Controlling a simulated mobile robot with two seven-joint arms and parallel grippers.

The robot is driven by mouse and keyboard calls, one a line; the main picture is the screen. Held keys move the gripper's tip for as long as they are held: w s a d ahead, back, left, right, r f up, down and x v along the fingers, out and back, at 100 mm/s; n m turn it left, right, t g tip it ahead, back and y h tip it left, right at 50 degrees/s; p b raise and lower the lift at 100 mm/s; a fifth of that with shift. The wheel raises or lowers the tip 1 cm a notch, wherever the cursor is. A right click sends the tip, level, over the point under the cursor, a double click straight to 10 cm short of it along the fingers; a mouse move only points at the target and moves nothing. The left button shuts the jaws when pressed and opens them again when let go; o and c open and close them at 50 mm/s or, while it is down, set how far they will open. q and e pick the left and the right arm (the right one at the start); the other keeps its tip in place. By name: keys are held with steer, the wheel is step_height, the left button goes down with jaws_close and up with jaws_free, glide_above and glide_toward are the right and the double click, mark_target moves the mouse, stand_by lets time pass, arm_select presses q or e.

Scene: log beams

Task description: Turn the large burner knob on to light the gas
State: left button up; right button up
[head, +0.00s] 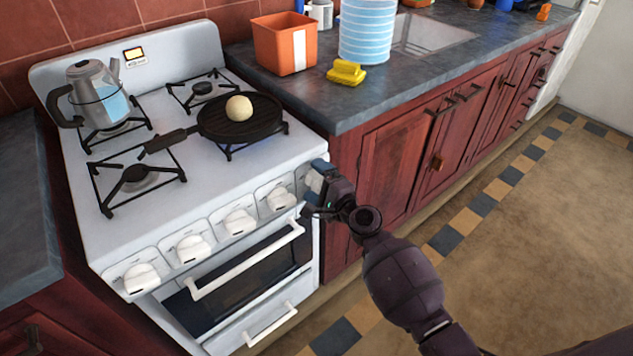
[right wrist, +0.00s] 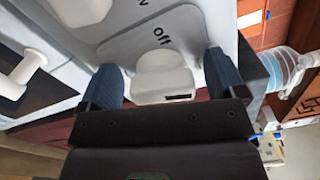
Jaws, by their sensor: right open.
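The white stove (head: 190,180) has a row of several white knobs along its front panel, among them one (head: 278,198) left of my gripper. My right gripper (head: 318,180) is at the right end of this row and covers the last knob in the head view. In the right wrist view, my open right gripper (right wrist: 165,80) has its blue fingers on either side of a white knob (right wrist: 160,72). The word "off" shows on the panel beside it. Whether the fingers touch the knob is unclear. No flame is visible. My left gripper is out of view.
A dark pan (head: 238,122) holding a pale round ball (head: 239,107) sits on a right-hand burner. A kettle (head: 98,95) stands at the back left. The oven door handle (head: 245,260) juts out below the knobs. Counter (head: 330,100) adjoins on the right; floor there is clear.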

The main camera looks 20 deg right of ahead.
steer(key=shift+s, duration=0.1)
steer(key=v, duration=1)
steer(key=shift+s, duration=0.3)
steer(key=shift+d, duration=0.15)
arm_select(q)
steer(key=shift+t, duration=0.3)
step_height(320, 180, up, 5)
steer(key=p, duration=0.6)
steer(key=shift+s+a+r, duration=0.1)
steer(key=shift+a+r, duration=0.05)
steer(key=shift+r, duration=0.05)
arm_select(e)
steer(key=s+d+f+n+g+h, duration=0.1)
steer(key=s+n+g+h, duration=0.1)
steer(key=s+n, duration=0.4)
steer(key=s+d+f+n+g+h, duration=0.2)
steer(key=s+n, duration=0.4)
steer(key=s, duration=0.6)
steer(key=s+d+f+n+g+h, duration=0.1)
steer(key=s+f+n+g+h, duration=0.1)
steer(key=s+n, duration=0.4)
steer(key=s, duration=0.4)
steer(key=shift+d+f, duration=0.25)
steer(key=shift+d, duration=0.05)
